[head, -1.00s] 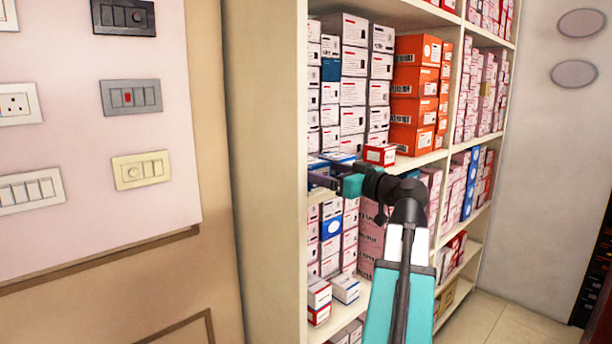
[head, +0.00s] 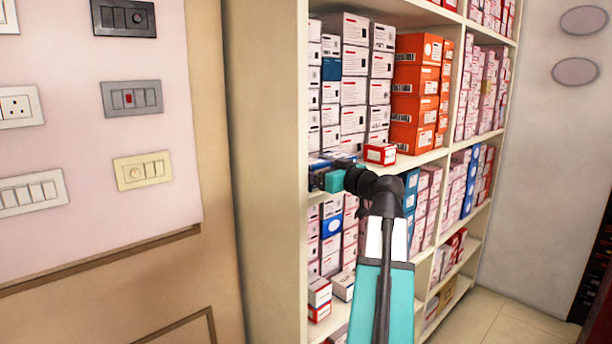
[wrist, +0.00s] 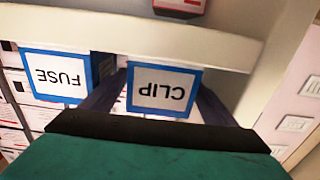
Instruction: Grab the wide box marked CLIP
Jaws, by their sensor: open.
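The CLIP box (wrist: 163,90) has a white front with a blue border, and its lettering is upside down in the wrist view. It sits at the shelf's front edge. My gripper (wrist: 163,82) is open, with one dark finger on each side of the CLIP box; I cannot tell whether they touch it. In the head view my gripper (head: 319,177) is at the left end of the middle shelf and largely hides the boxes there. A similar blue-edged FUSE box (wrist: 57,78) stands beside the CLIP box, to the left in the wrist view.
The shelf unit (head: 275,120) has a cream side panel close to my gripper on the left. Stacked white boxes (head: 353,90) and orange boxes (head: 415,85) stand behind and to the right. A small red-and-white box (head: 380,153) sits right of my gripper. Floor (head: 520,320) shows at lower right.

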